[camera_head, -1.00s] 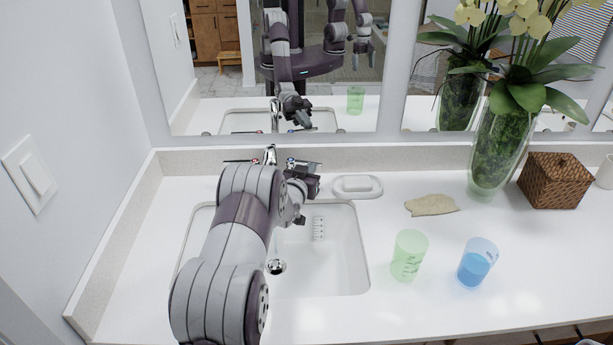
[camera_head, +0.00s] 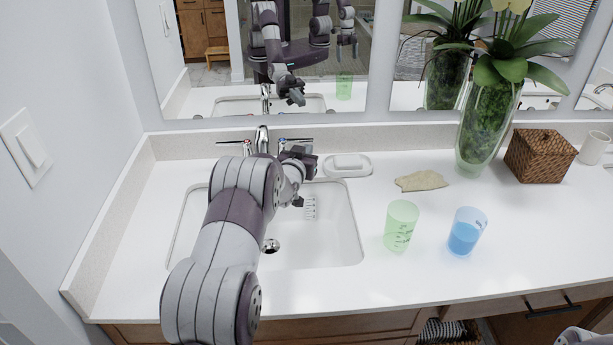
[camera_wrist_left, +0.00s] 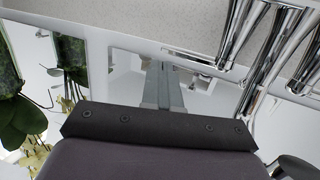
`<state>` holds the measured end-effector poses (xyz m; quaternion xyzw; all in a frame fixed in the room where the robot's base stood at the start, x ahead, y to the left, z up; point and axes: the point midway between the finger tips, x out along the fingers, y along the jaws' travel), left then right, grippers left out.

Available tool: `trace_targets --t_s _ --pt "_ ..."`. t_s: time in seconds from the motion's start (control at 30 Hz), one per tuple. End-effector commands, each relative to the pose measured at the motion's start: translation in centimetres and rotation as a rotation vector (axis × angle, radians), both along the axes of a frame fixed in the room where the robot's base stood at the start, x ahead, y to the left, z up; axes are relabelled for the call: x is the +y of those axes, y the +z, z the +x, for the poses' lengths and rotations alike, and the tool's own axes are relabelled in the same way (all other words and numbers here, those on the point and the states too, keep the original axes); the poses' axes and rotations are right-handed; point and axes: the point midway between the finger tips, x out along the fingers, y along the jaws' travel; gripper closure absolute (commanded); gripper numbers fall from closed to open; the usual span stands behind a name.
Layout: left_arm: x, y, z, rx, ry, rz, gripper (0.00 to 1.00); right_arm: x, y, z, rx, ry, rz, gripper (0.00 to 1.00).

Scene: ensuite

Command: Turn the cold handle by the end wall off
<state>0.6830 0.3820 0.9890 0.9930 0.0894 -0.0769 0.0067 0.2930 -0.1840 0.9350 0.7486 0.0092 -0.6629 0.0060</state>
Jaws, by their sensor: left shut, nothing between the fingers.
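The chrome faucet (camera_head: 262,140) stands behind the white sink (camera_head: 335,250), near the left end wall. It has a lever on each side. The left lever (camera_head: 232,142) has a reddish mark at its base. The right lever (camera_head: 299,140), with a bluish mark at its base, points right. My left gripper (camera_head: 300,160) is just in front of the right lever; I cannot tell whether they touch. In the left wrist view its fingers (camera_wrist_left: 164,82) are shut and empty, with chrome faucet parts (camera_wrist_left: 285,50) to their right. My arm hides part of the sink.
A soap dish (camera_head: 347,166) sits right of the gripper. A beige cloth-like piece (camera_head: 421,181), green cup (camera_head: 400,226), blue cup (camera_head: 466,232), plant vase (camera_head: 487,125) and woven box (camera_head: 539,156) stand farther right. The mirror (camera_head: 200,95) is behind. The front counter is clear.

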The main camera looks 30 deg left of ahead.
Motion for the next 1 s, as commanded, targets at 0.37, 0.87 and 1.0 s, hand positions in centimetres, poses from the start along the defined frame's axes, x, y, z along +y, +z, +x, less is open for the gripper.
trace_targets --t_s 0.37,0.87,1.0 --pt "-3.7 1.0 -5.8 0.0 -0.001 0.0 1.0 0.0 -1.0 0.0 0.0 0.0 0.0 0.01" --pt "-7.3 1.8 -9.6 0.129 -0.014 -0.022 1.0 0.0 0.1 0.0 0.0 0.0 0.0 0.01" --pt "-13.6 0.9 -18.0 0.588 -0.073 -0.073 1.0 0.0 3.0 0.0 -0.001 0.0 0.0 0.01"
